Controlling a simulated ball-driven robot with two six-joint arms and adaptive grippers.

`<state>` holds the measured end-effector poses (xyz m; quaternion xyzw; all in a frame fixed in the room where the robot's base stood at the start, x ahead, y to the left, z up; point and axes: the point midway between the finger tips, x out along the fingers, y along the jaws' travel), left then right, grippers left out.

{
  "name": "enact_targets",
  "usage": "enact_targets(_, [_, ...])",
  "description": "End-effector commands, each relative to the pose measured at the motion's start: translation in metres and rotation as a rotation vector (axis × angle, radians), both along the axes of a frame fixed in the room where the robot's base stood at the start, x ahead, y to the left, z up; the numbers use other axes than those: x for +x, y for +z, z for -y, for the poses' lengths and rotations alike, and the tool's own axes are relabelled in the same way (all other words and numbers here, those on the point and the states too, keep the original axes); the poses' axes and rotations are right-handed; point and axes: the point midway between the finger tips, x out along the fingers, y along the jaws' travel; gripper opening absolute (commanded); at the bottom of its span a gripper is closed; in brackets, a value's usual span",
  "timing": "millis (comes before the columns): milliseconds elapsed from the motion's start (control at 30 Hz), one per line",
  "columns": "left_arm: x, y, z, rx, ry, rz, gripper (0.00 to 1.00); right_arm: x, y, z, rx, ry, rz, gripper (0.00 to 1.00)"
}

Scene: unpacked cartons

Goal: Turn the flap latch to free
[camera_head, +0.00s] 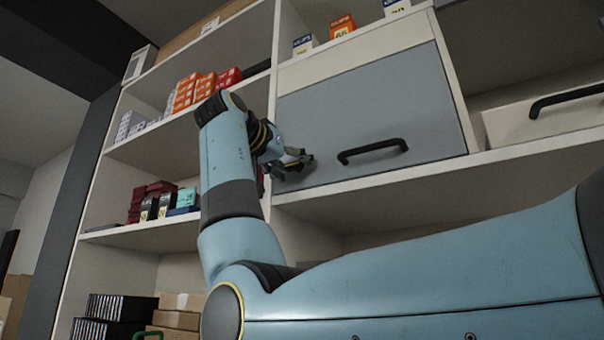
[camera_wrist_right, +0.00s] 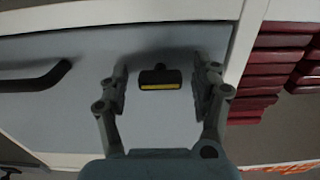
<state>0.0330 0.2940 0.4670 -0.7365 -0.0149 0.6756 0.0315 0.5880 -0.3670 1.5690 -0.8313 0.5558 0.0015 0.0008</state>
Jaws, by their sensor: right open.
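The flap (camera_head: 370,115) is a grey-blue panel in the white shelf unit, shut, with a black bar handle (camera_head: 372,150). The handle also shows at the left of the wrist view (camera_wrist_right: 35,78). The latch (camera_wrist_right: 160,79) is a small black piece with a yellow stripe, on the panel near its side edge. My right gripper (camera_head: 302,162) is at the flap's lower left corner. In the wrist view its open fingers (camera_wrist_right: 163,90) stand on either side of the latch, with gaps; whether they touch it cannot be told. The head view hides the latch behind the gripper. My left gripper is not in view.
Red boxes (camera_wrist_right: 275,75) stand in the neighbouring compartment, close beside the gripper. Orange boxes (camera_head: 190,90) and small dark red boxes (camera_head: 150,195) fill shelves to the left. A drawer with a black handle (camera_head: 568,100) is at right. The space under the flap looks empty.

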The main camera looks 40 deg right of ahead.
Motion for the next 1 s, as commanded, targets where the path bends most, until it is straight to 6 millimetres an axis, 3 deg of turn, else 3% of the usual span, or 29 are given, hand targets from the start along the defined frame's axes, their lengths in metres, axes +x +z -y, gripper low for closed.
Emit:
enact_targets(233, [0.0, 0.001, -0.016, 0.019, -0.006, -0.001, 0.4, 0.0, 0.0, 0.0, 0.0, 0.0, 0.0, 0.63])
enact_targets(633, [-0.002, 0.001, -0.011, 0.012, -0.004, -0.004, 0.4, 0.0, 0.0, 0.0, 0.0, 0.0, 0.0, 0.1])
enact_targets(1000, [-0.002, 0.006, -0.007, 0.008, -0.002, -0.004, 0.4, 0.0, 0.001, 0.0, -0.024, 0.0, -0.058, 0.09])
